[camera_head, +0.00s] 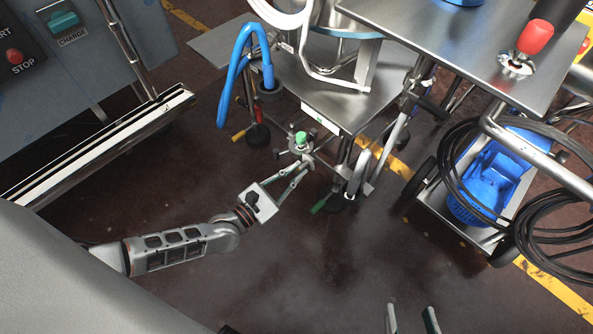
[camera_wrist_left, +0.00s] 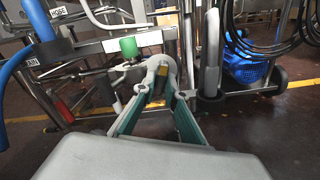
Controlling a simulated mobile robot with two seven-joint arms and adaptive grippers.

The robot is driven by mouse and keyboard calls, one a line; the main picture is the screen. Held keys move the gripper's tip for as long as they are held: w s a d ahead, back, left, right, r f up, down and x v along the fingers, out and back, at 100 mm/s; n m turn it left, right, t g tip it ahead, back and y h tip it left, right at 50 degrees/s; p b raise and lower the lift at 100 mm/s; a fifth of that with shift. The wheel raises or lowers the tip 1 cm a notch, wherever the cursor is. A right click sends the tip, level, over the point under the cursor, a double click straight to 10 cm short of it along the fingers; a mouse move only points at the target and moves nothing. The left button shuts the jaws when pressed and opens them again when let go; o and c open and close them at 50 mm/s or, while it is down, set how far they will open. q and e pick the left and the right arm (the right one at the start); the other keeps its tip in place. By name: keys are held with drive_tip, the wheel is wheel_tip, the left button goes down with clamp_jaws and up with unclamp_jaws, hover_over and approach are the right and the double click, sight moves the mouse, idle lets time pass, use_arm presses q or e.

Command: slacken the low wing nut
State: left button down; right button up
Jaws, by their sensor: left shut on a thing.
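The low wing nut (camera_head: 296,148) is a grey metal piece below a green cap (camera_head: 301,137), at the lower front corner of the steel cart. In the left wrist view the green cap (camera_wrist_left: 128,46) stands just left of my fingertips. My left gripper (camera_head: 305,163) reaches up to it from the lower left and is shut on the wing nut. The fingers (camera_wrist_left: 160,80) converge on it, hiding part of it. My right gripper (camera_head: 411,315) shows only as two separated fingertips at the bottom edge of the head view; it is open and empty.
A red-capped metal fitting (camera_head: 516,65) sits on the upper steel top. A blue hose (camera_head: 238,62) loops left of the cart. The floor in front is clear.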

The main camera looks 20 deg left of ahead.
use_arm(q)
drive_tip(key=shift+s+f, duration=0.1)
drive_tip(key=shift+f, duration=0.05)
drive_tip(key=shift+d+n, duration=0.1)
drive_tip(key=shift+n, duration=0.4)
use_arm(e)
drive_tip(key=shift+s+a+f, duration=0.1)
drive_tip(key=shift+a+f, duration=0.05)
drive_tip(key=shift+a, duration=0.15)
use_arm(q)
drive_tip(key=shift+r, duration=0.2)
drive_tip(key=c, duration=2.1)
unclamp_jaws()
use_arm(e)
drive_tip(key=shift+s+d+f, duration=0.1)
drive_tip(key=shift+f, duration=0.05)
use_arm(q)
drive_tip(key=v, duration=1.2)
drive_tip(key=shift+r, duration=0.1)
